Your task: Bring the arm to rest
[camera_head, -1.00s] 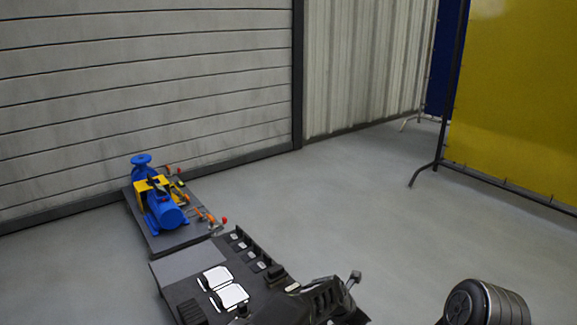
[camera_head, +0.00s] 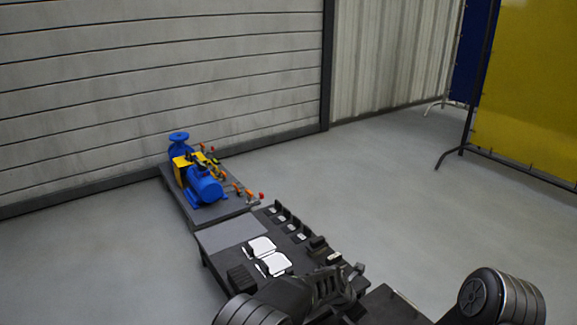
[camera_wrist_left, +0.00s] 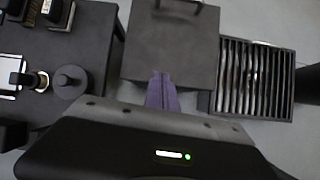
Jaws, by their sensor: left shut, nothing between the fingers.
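My left arm enters the bottom of the head view, dark and bulky (camera_head: 315,295), over the near end of a black bench (camera_head: 232,234). In the left wrist view my left gripper (camera_wrist_left: 162,78) has its purplish fingers together, with nothing between them. The fingers appear over the near part of a dark flat-topped box (camera_wrist_left: 190,35) with a bar handle; I cannot tell the height between them. A rounded, ringed link of my right arm shows at the bottom right of the head view; my right gripper is out of the picture.
A blue pump with a yellow guard (camera_head: 200,183) stands on a dark skid beyond the bench. White pads (camera_head: 272,264) and small black holders (camera_head: 285,218) are on the bench. A slatted bin (camera_wrist_left: 252,78) stands right of the box. Floor right of the bench is open, towards a yellow screen (camera_head: 530,95).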

